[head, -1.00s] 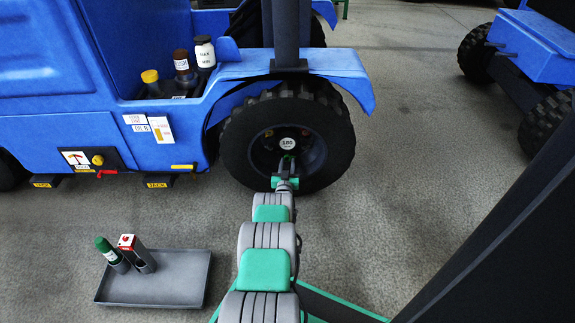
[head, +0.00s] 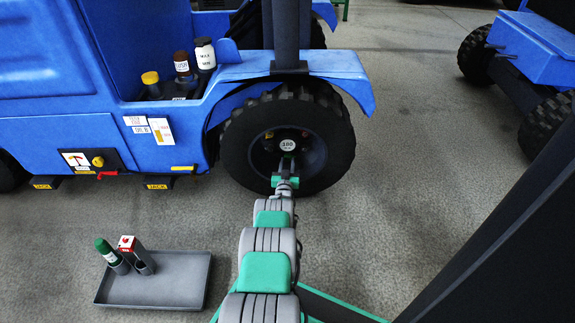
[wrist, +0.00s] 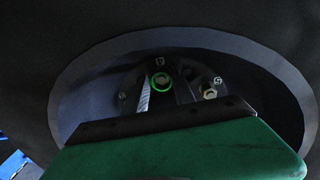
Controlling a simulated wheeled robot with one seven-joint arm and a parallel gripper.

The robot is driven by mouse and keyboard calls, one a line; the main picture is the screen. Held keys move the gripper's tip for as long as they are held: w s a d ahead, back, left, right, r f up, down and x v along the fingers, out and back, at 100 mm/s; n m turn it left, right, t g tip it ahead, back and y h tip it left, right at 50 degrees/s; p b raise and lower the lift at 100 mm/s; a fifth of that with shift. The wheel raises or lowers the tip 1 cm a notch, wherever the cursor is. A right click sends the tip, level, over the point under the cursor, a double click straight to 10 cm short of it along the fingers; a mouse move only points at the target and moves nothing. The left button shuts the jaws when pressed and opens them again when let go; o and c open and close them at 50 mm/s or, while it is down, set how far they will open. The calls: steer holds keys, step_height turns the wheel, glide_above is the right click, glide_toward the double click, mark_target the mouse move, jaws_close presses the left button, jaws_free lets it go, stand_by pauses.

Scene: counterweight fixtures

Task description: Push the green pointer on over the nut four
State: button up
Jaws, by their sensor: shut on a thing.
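The green pointer (wrist: 153,87) shows as a thin bright green ring in the wrist view. A nut shows inside the ring; I cannot tell how far the ring is over it. The mark above this nut is too small to read surely. A second, bare nut (wrist: 210,93) with a mark beside it sits to the right. My gripper (head: 287,163) is at the wheel's hub in the head view and is shut on the pointer. Its green and black body hides the lower part of the wheel in the wrist view.
The black tyre (head: 238,150) surrounds my gripper, under the blue vehicle (head: 60,135).

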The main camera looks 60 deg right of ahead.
steer(key=shift+w+d, duration=0.3)
steer(key=shift+d, duration=0.35)
stand_by(0.5)
steer(key=o, duration=1.1)
steer(key=shift+c, duration=0.2)
steer(key=shift+s+a+r+p, duration=0.25)
steer(key=shift+a+p, duration=0.3)
steer(key=shift+p, duration=0.35)
steer(key=shift+s+a+p, duration=0.35)
steer(key=shift+a+p, duration=0.3)
steer(key=shift+p, duration=0.1)
steer(key=p+v, duration=0.4)
steer(key=v, duration=0.2)
steer(key=shift+s+f, duration=0.25)
steer(key=shift+s, duration=0.1)
